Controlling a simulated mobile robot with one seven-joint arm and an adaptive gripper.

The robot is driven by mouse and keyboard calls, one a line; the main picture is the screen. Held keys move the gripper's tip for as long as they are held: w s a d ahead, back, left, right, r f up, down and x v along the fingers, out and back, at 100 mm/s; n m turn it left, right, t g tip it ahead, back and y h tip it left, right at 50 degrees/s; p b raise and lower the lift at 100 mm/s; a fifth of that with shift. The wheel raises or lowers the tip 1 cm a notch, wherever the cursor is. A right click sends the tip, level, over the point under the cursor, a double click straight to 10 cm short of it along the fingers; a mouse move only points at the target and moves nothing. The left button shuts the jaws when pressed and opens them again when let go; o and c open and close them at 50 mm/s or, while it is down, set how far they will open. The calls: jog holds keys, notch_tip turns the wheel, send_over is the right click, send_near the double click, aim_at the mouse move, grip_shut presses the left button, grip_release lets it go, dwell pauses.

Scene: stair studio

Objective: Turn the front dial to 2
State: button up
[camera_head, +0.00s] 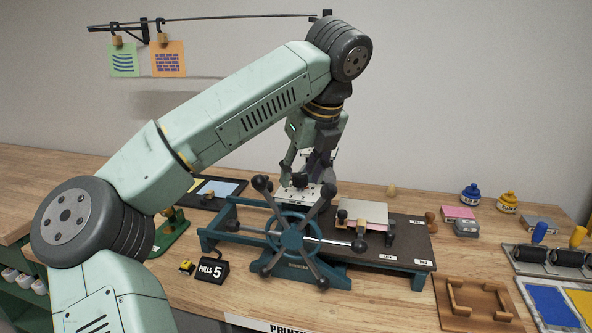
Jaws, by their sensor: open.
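A white plate (292,192) with dark markings sits on top of the press (292,238), behind its spoked wheel. A dark round knob (300,180) stands on this plate and looks like a dial. Its setting is too small to read, and I cannot tell if it is the front dial. My gripper (305,171) points down over the plate with its fingers apart, close around or just above the knob. I cannot tell whether the fingers touch it. The far side of the plate is hidden by my gripper.
The spoked wheel (291,237) with black knobs stands in front of the plate. A black sign reading "PULLS 5" (211,270) is at front left. A pale block (362,214) lies on the press bed. A wooden frame (478,303), ink jars (471,194) and rollers (535,256) are at right.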

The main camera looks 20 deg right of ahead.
grip_shut()
dwell(0.6)
